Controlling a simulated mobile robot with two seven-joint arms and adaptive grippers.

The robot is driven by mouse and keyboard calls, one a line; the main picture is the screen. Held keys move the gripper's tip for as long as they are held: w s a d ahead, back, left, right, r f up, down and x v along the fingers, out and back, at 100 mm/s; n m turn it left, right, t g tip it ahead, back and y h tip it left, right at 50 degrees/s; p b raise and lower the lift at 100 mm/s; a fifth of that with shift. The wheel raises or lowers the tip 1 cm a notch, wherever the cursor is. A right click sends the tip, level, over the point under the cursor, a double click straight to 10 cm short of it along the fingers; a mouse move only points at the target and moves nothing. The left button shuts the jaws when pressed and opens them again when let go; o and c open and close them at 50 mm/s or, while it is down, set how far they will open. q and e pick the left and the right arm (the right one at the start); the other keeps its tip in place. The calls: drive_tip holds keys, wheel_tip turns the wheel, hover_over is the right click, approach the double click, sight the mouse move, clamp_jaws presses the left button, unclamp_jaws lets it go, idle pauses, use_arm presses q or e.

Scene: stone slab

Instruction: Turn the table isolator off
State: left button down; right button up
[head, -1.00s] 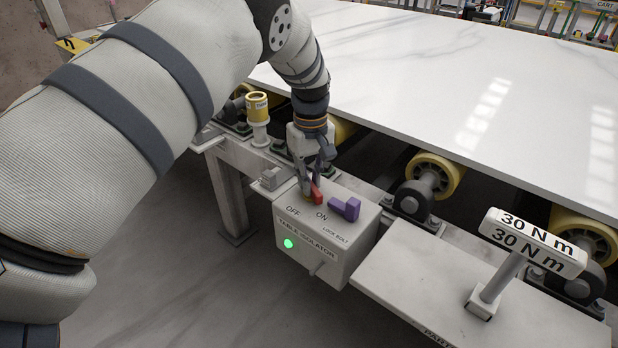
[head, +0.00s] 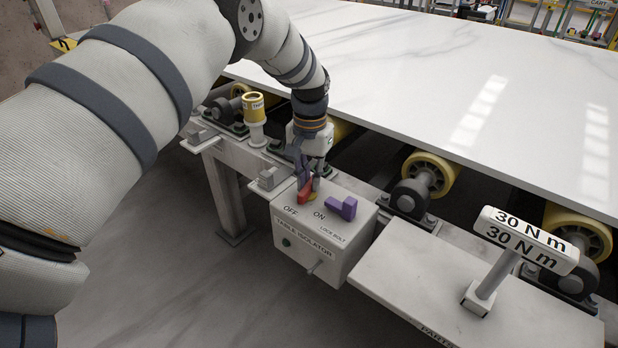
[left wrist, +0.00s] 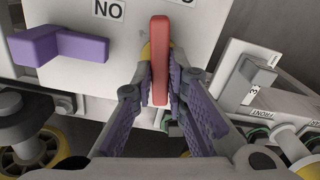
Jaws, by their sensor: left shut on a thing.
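The table isolator (head: 303,253) is a white box at the front of the roller frame, with OFF and ON labels on top. Its red handle (head: 304,192) leans toward the OFF label in the head view; it also shows as a red bar in the left wrist view (left wrist: 160,60). My left gripper (head: 311,180) is over the box, its purple-padded fingers (left wrist: 162,85) shut around the handle. The round lamp (head: 287,242) on the box front is dark green and unlit. My right gripper is not in view.
A purple lock bolt (head: 342,208) lies on the box top, right of the handle. A white shelf (head: 415,285) with a 30 N m tool (head: 497,262) is to the right. A large stone slab (head: 430,80) lies behind, above yellow rollers (head: 427,174).

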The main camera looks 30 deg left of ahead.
sight(310, 183)
use_arm(q)
drive_tip(key=shift+d+m, duration=0.1)
drive_tip(key=shift+m, duration=1.4)
drive_tip(key=c, duration=1.6)
unclamp_jaws()
wheel_tip(310, 183, up, 12)
